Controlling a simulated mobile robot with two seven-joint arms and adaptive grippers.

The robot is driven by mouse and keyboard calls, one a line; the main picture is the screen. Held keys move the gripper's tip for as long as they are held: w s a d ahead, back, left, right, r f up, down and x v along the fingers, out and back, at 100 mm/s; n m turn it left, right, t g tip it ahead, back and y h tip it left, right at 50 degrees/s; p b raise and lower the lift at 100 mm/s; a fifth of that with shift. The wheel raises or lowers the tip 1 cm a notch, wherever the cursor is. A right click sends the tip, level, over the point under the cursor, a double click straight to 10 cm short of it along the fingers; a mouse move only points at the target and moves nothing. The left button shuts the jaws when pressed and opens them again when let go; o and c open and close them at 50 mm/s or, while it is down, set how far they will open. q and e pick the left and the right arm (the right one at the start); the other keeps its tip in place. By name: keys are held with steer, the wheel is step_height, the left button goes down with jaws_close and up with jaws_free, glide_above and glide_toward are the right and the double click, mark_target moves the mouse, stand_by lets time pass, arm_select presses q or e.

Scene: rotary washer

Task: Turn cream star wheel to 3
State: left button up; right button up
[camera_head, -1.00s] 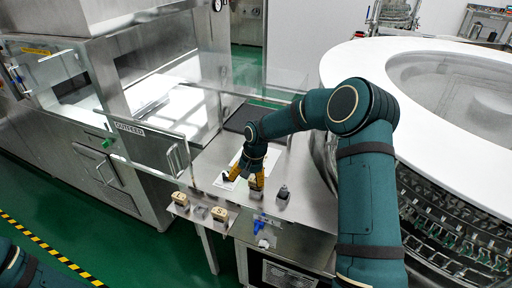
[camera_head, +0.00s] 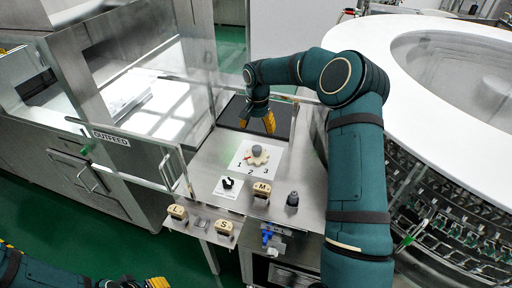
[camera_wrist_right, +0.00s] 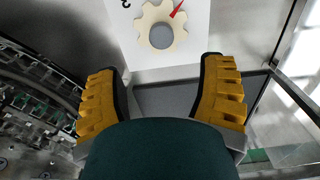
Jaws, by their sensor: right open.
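The cream star wheel (camera_head: 260,160) sits on a white plate (camera_head: 240,152) printed 1, 2 and 3, with a grey hub at its middle. Its red pointer (camera_head: 248,156) points left, on the side of the 1. My right gripper (camera_head: 268,122) is open above and behind the wheel, apart from it. The right wrist view shows its two yellow fingers (camera_wrist_right: 163,85) spread with nothing between them, and the star wheel (camera_wrist_right: 150,40) beyond them at the top. My left gripper (camera_head: 148,283) is cut off at the bottom edge, so its jaw state is unclear.
Cream blocks marked L (camera_head: 177,212), S (camera_head: 224,228) and M (camera_head: 262,190) stand near the counter's front. A black knob (camera_head: 228,183) and a dark grey knob (camera_head: 292,199) are close by. A clear panel stands left; the round white washer (camera_head: 400,50) is right.

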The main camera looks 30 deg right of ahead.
mark_target(257, 147)
step_height(257, 147, down, 10)
steer(key=shift+w+f, duration=0.15)
steer(key=shift+f, duration=0.1)
steer(key=c, duration=1.2)
